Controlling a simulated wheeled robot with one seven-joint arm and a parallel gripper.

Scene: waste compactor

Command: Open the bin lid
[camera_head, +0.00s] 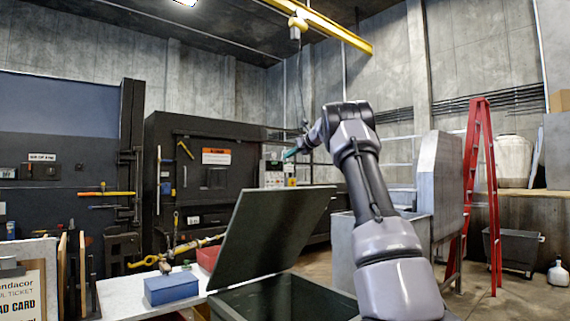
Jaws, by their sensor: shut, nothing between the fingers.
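The dark green bin (334,293) stands at the bottom centre, its opening partly in view. Its lid (265,238) is a flat dark panel, tilted up steeply from the bin's far left side. My arm rises in front of the bin's right part and hides some of it. My gripper (290,154) is small in the picture, at the end of the arm, above the lid's top edge and apart from it in the picture. It is shut and empty.
A grey metal container (345,250) stands behind my arm. A red ladder (482,190) is at right. The dark compactor (215,160) fills the back.

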